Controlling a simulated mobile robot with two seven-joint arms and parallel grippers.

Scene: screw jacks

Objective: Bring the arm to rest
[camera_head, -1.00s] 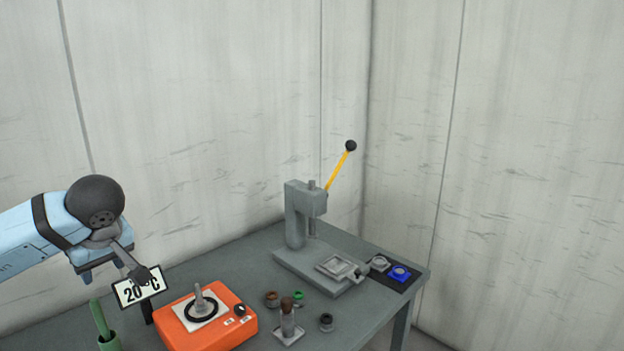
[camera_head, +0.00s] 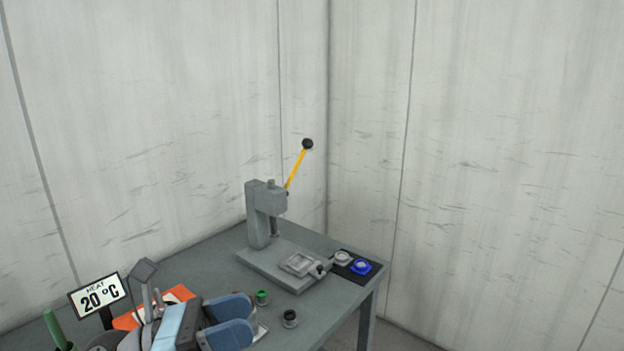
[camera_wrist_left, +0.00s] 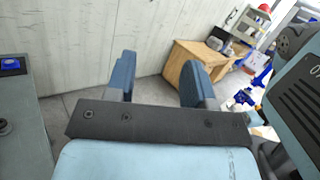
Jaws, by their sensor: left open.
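My left gripper (camera_head: 238,318) is low in the head view, over the near part of the grey table (camera_head: 215,264). Its two blue fingers are apart with nothing between them. In the left wrist view my left gripper (camera_wrist_left: 158,75) also shows open and empty, with floor and wall beyond it. My left arm covers most of the orange heater (camera_head: 180,294) in the head view. My right gripper is not in view.
A grey press (camera_head: 262,215) with a yellow lever stands at the back. A blue part (camera_head: 361,267) lies on a dark mat. Green (camera_head: 262,297) and black (camera_head: 290,318) small parts stand near the gripper. A wooden cabinet (camera_wrist_left: 195,60) stands farther off.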

